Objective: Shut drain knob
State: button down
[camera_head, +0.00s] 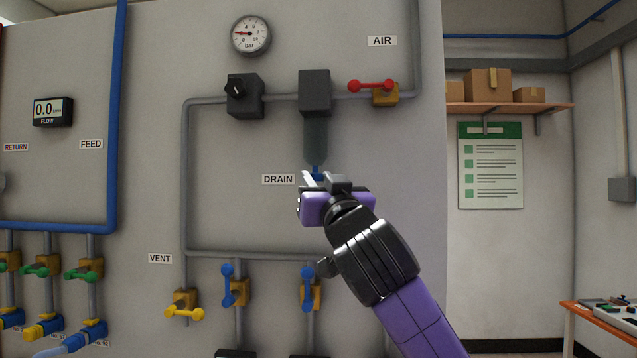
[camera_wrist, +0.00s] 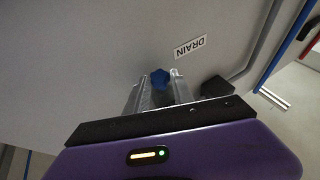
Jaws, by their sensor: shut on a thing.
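The drain knob (camera_head: 316,171) is a small blue knob at the bottom of the grey filter bowl (camera_head: 316,139), just right of the DRAIN label (camera_head: 278,180). My gripper (camera_head: 314,180) reaches up to it from below right and is shut on it. In the wrist view the blue drain knob (camera_wrist: 160,79) sits between the two metal fingers of my gripper (camera_wrist: 159,90). The fingers hide part of the knob, and I cannot tell its turned position.
Above the bowl are a dark block (camera_head: 314,91), a black regulator (camera_head: 244,96) and a red-handled air valve (camera_head: 376,88) on grey pipe. Blue-handled valves (camera_head: 307,287) and a yellow vent valve (camera_head: 184,306) are below. A bench (camera_head: 600,322) stands at far right.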

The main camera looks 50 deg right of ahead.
jog(key=shift+w+a+f+g+h, duration=0.1)
jog(key=shift+f+g+h, duration=0.05)
jog(key=shift+g+h, duration=0.15)
jog(key=w+m+g+h, duration=0.1)
jog(key=m+g+h, duration=0.2)
jog(key=g, duration=0.6)
jog(key=w+m+g+h+p, duration=0.1)
jog(key=m+g+h, duration=0.1)
jog(key=m+g, duration=0.6)
jog(key=m+g+h, duration=0.3)
jog(key=m+g, duration=0.3)
jog(key=g, duration=0.6)
jog(key=shift+w+a+r+h, duration=0.3)
jog(key=shift+w+a, duration=0.05)
jog(key=shift+w, duration=0.05)
jog(key=shift+d+f+m+g+y+p, duration=0.1)
jog(key=shift+f+m+g+y+p, duration=0.1)
jog(key=shift+m+g+y+p, duration=0.5)
jog(key=c, duration=1.1)
grip_release()
jog(key=shift+n+t+h+b, duration=0.4)
jog(key=shift+h, duration=0.1)
